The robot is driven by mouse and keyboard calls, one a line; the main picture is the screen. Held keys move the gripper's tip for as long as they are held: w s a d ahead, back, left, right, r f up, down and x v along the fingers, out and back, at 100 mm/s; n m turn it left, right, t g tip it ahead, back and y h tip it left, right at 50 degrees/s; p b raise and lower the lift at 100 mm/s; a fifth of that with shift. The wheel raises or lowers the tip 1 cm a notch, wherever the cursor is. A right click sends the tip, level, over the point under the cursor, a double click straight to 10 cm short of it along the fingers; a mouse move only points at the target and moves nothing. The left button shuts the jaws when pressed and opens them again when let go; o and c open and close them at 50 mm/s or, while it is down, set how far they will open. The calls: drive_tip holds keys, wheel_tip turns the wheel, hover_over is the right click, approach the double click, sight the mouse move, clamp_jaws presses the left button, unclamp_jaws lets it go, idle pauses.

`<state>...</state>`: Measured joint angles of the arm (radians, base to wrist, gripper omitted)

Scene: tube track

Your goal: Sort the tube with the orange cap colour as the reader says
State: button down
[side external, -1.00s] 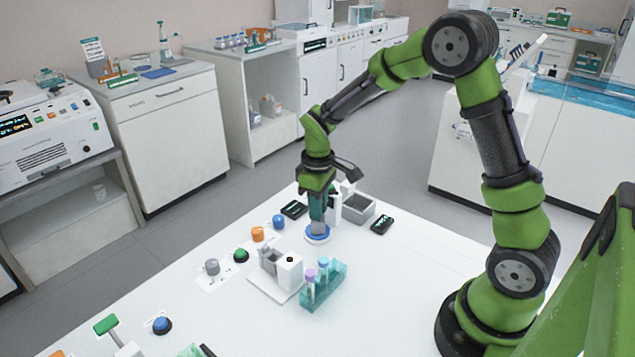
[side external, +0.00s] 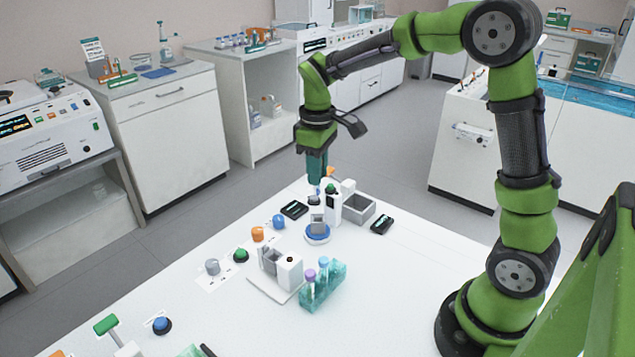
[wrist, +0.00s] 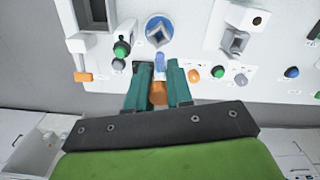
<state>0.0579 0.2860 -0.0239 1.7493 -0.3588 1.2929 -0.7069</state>
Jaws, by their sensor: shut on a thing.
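My gripper (side external: 317,180) is raised above the far end of the white bench, behind the blue round base with the grey holder (side external: 318,228). In the wrist view its teal fingers (wrist: 159,75) are shut on an orange-capped tube (wrist: 158,95). The white upright unit with a green button (side external: 332,203), possibly the reader, stands just right of the gripper. Black display boxes stand left (side external: 293,210) and right (side external: 382,224) of it; I cannot read them.
A grey open bin (side external: 358,209) stands right of the upright unit. Blue (side external: 279,222), orange (side external: 257,234), green (side external: 241,255) and grey (side external: 212,267) knobs line the left edge. The bench's right side is clear.

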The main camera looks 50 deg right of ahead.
drive_tip(key=s+a+f+n, duration=0.6)
drive_tip(key=s+a+f, duration=0.1)
drive_tip(key=s, duration=0.4)
drive_tip(key=shift+a, duration=0.4)
drive_tip(key=shift+f, duration=0.7)
idle(1.0)
drive_tip(key=shift+f, duration=0.35)
drive_tip(key=shift+f, duration=0.15)
drive_tip(key=shift+f, duration=0.5)
